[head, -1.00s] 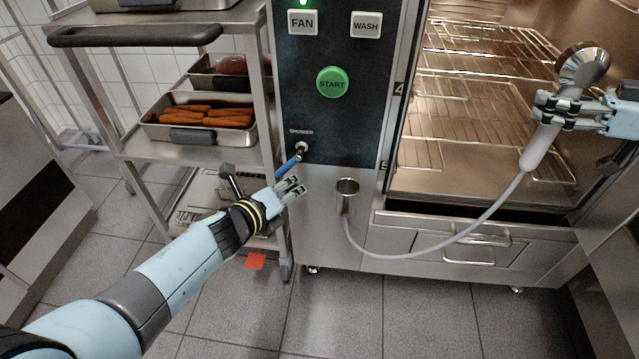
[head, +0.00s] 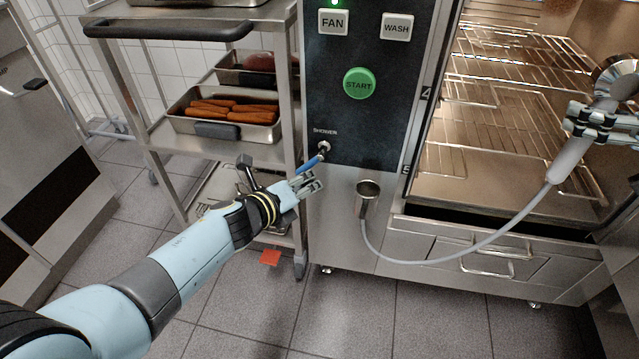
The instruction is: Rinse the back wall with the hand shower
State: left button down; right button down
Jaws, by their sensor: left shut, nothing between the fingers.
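The hand shower (head: 573,157) has a grey handle and a chrome head. My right gripper (head: 590,125) is shut around its handle at the right edge, in front of the open oven (head: 480,182). The chrome head is partly cut off by the frame edge. A grey hose (head: 455,262) hangs from the handle and runs to the metal holder cup (head: 368,190), which looks empty. The shower valve (head: 323,147) has a blue lever (head: 311,165) pointing down-left. My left gripper (head: 312,184) is shut and empty, just below the lever; I cannot tell if they touch. The oven's back wall is hard to make out behind the racks.
Wire racks (head: 510,115) fill the lit oven. The control panel has FAN (head: 333,22), WASH (head: 396,27) and START (head: 359,83) buttons. A trolley (head: 165,150) with a pan of carrots (head: 235,110) stands close left of my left gripper. Drawers (head: 490,260) sit below the oven.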

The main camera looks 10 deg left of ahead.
pick_arm(q)
jog(key=shift+a+r, duration=0.25)
jog(key=shift+a, duration=0.25)
jog(key=shift+a+r, duration=1.1)
jog(key=shift+r, duration=0.3)
dwell(0.4)
send_near(302, 167)
jog(key=s+d, duration=0.1)
jog(key=s+d+f, duration=0.1)
jog(key=s, duration=0.1)
jog(key=shift+s+d, duration=0.2)
jog(key=shift+s, duration=0.1)
dwell(0.5)
jog(key=shift+f, duration=0.1)
